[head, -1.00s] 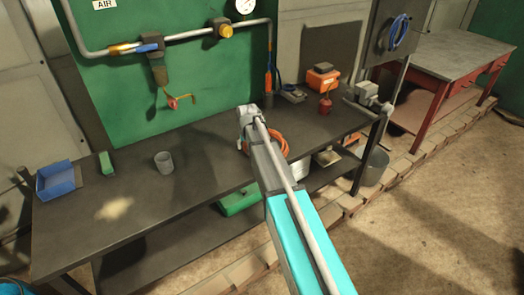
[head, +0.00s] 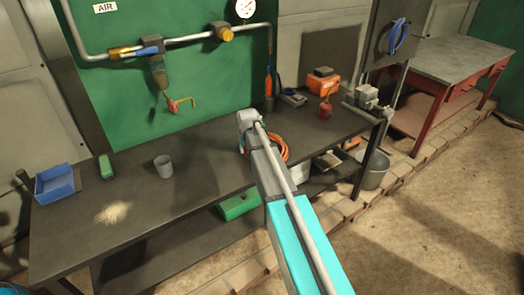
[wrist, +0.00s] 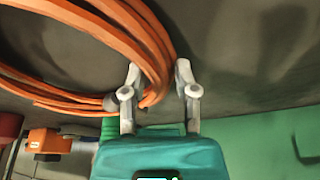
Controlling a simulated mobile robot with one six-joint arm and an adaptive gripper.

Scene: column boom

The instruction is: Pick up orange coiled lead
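The orange coiled lead (head: 284,147) lies on the dark workbench, partly hidden behind my arm in the head view. In the wrist view the lead (wrist: 100,32) fills the upper left, and a bundle of its strands runs down between my two fingers. My gripper (wrist: 158,76) is open, with its fingers apart on either side of that bundle. The strands lie close to the left finger, and a gap shows before the right finger. I cannot tell whether the left finger touches them. In the head view my arm hides the fingers.
On the workbench (head: 130,240) stand a grey cup (head: 163,167), a blue bin (head: 55,184) and a green block (head: 106,167) at left. An orange box (head: 324,88), a red can (head: 326,109) and a vise (head: 367,98) stand at right. A green wall panel rises behind.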

